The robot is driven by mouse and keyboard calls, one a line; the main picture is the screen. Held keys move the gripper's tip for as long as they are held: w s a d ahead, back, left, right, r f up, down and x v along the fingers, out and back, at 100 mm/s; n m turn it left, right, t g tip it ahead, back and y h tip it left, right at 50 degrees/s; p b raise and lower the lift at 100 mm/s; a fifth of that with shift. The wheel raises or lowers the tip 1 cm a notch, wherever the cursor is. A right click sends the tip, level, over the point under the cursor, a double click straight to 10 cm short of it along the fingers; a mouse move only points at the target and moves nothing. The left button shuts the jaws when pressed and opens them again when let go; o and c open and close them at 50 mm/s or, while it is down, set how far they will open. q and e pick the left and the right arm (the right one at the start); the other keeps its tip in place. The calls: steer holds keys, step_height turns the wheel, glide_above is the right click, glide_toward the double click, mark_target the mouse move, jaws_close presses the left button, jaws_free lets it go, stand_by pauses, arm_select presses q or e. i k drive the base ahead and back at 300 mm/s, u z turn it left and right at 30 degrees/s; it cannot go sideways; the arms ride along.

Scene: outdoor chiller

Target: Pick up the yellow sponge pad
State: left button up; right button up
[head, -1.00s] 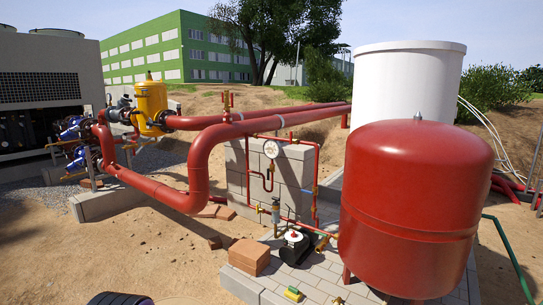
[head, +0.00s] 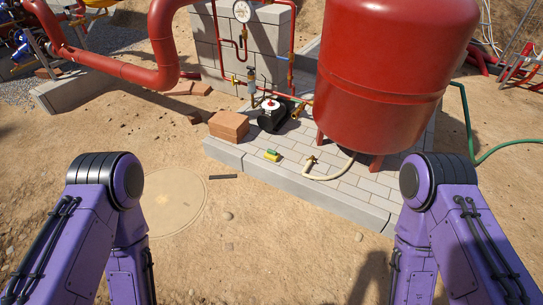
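The yellow sponge pad (head: 272,156) is a small yellow block with a green layer. It lies on the grey paved slab (head: 345,188), near its front edge, in the head view. My two purple arms reach in from the left and right lower edges and bend downward. Both grippers are below the bottom of the picture, so their fingers are hidden. Nothing of mine touches the sponge.
A stack of orange bricks (head: 229,125) and a black pump (head: 272,114) stand behind the sponge. A cream hose (head: 322,177) lies to its right, by the large red tank (head: 390,70). Bare sand with a round cover (head: 174,201) lies in front.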

mark_target(270, 155)
steer(key=u, duration=0.2)
steer(key=i, duration=3)
steer(key=z, duration=0.05)
